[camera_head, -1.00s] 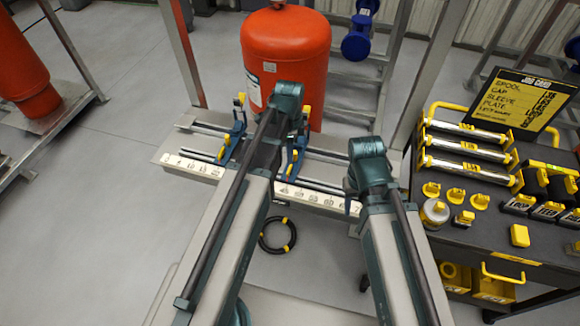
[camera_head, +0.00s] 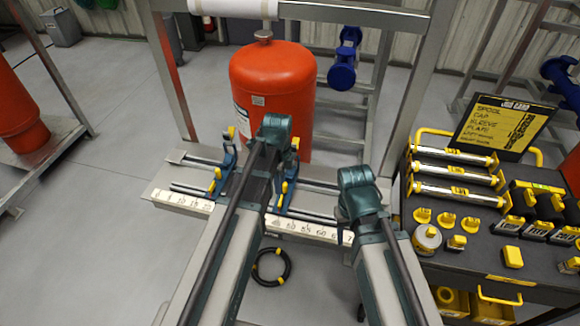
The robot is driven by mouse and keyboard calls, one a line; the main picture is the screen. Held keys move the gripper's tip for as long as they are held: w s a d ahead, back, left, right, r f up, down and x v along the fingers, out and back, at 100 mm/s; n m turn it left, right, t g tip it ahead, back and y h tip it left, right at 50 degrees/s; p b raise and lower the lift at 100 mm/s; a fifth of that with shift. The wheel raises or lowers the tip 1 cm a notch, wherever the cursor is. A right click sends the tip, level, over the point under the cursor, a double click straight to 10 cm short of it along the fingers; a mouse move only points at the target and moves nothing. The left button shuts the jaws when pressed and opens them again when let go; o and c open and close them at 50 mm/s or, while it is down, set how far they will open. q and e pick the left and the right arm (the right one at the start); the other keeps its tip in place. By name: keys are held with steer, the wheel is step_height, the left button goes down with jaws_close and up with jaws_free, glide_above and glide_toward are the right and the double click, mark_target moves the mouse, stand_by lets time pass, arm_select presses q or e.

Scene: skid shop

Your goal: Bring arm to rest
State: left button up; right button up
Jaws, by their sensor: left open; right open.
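My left arm (camera_head: 228,225) reaches up from the bottom of the head view to a teal joint in front of the red tank. My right arm (camera_head: 385,255) reaches up to a teal joint, left of the tool cart. Both arms show only links and joints; neither gripper's fingers can be seen. Nothing held by either arm shows.
A rail fixture with a number scale (camera_head: 185,203) and blue-yellow clamps (camera_head: 224,165) lies behind the arms, with a red tank (camera_head: 272,85) beyond. A cart (camera_head: 475,262) with yellow-ended parts and a job card (camera_head: 503,127) stands right. A black ring (camera_head: 287,270) lies low between the arms. Left floor is clear.

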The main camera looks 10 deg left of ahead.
arm_select(q)
steer(key=s+d+n+y, duration=0.1)
steer(key=s+d+n, duration=0.9)
steer(key=s+n, duration=0.4)
steer(key=shift+s+d+n, duration=0.15)
steer(key=shift+d+n, duration=0.1)
steer(key=shift+n, duration=0.05)
